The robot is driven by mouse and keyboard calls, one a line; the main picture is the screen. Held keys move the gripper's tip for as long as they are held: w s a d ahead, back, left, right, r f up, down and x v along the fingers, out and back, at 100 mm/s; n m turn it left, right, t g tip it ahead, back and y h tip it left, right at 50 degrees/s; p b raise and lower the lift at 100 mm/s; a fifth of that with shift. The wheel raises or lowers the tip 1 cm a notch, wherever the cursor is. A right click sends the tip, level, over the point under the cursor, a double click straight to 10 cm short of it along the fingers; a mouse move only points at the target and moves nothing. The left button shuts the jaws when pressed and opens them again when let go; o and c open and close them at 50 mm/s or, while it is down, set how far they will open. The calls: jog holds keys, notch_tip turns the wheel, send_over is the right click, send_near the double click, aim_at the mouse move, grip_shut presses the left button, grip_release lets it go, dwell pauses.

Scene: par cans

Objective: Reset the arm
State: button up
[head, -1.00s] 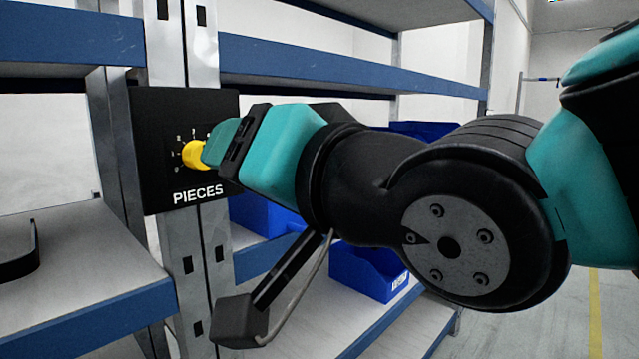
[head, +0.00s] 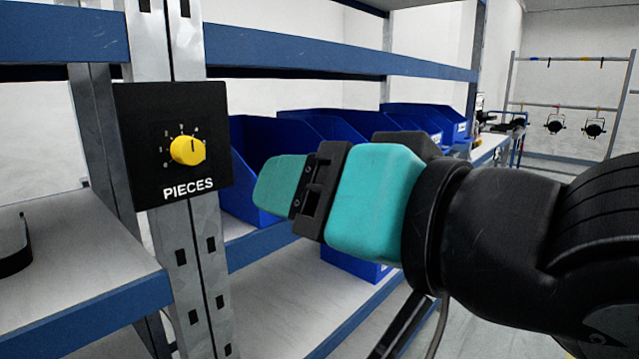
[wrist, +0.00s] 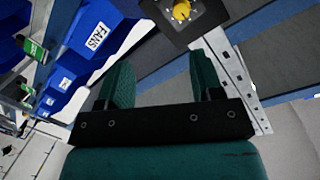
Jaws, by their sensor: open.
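My gripper (head: 278,185) is in the middle of the head view, to the right of the yellow knob (head: 187,150) and apart from it. The knob sits on a black panel (head: 150,115) marked PIECES, with a numbered scale around it, fixed to a metal shelf post. In the wrist view my gripper (wrist: 160,85) shows two teal fingers spread apart with nothing between them. The yellow knob also shows at the top of the wrist view (wrist: 181,10), beyond the fingers.
Blue bins (head: 245,160) stand on the shelf behind my gripper; one bin in the wrist view carries a FANS label (wrist: 97,40). Blue shelf beams (head: 330,55) run across above. A rack (head: 514,75) with hanging lamps is at the far right.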

jog(key=w+d+f+g+h, duration=0.25)
jog(key=d+f+h, duration=0.2)
jog(key=f, duration=0.25)
jog(key=s+d+f+n+g+h, duration=0.35)
jog(key=s+d+f+g, duration=0.35)
jog(key=d+f+g, duration=0.4)
notch_tip(320, 180, up, 14)
jog(key=t+p, duration=0.2)
jog(key=p, duration=1)
jog(key=shift+d+n+y+p, duration=0.15)
jog(key=shift+n+y+p, duration=0.2)
jog(key=shift+n, duration=0.1)
jog(key=shift+s, duration=0.1)
